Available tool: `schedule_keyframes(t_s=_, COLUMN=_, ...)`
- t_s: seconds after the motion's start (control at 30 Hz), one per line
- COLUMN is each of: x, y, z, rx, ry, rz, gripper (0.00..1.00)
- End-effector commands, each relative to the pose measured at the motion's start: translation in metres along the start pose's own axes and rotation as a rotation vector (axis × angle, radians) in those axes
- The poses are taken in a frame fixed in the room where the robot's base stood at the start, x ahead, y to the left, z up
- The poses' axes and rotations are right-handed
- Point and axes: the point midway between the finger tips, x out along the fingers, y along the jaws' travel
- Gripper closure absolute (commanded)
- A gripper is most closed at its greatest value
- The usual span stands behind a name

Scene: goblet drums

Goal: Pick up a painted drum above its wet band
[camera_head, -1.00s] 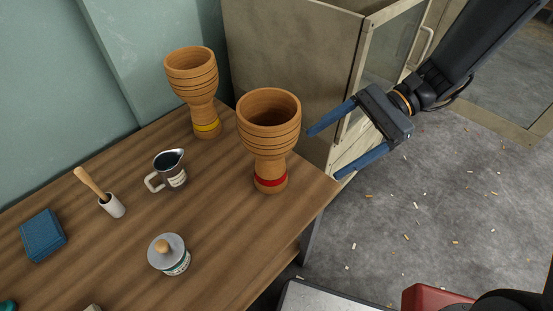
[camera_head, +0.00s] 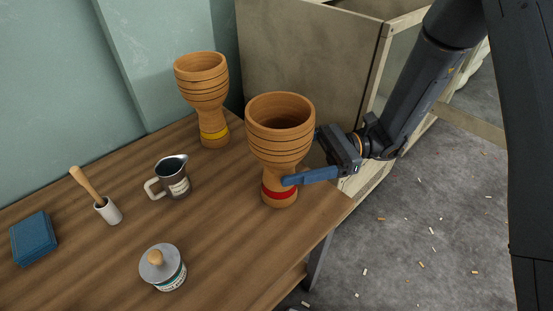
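Two wooden goblet drums stand upright on the table. The nearer drum (camera_head: 280,128) has a red band (camera_head: 279,193) low on its stem, close to the table's right edge. One blue finger crosses in front of the stem's right side, just above or overlapping the red band's top. The other finger is hidden behind the drum. The fingers appear spread; contact cannot be told.
On the wooden table (camera_head: 222,228) stand a metal jug (camera_head: 174,178), a white cup with a wooden-handled tool (camera_head: 108,210), a lidded jar (camera_head: 163,268) and a blue box (camera_head: 34,238). A cabinet (camera_head: 305,65) stands behind the drums. The table's middle is clear.

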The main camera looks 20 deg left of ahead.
Motion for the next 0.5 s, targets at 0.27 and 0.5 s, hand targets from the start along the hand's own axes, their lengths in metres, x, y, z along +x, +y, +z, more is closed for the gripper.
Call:
schedule_keyframes(t_s=0.27, x=0.035, y=-0.001, z=-0.004, rx=0.000, ry=0.000, rz=0.005, gripper=0.20)
schedule_keyframes(t_s=0.5, x=0.058, y=-0.001, z=-0.005, rx=0.000, ry=0.001, rz=0.003, gripper=0.20)
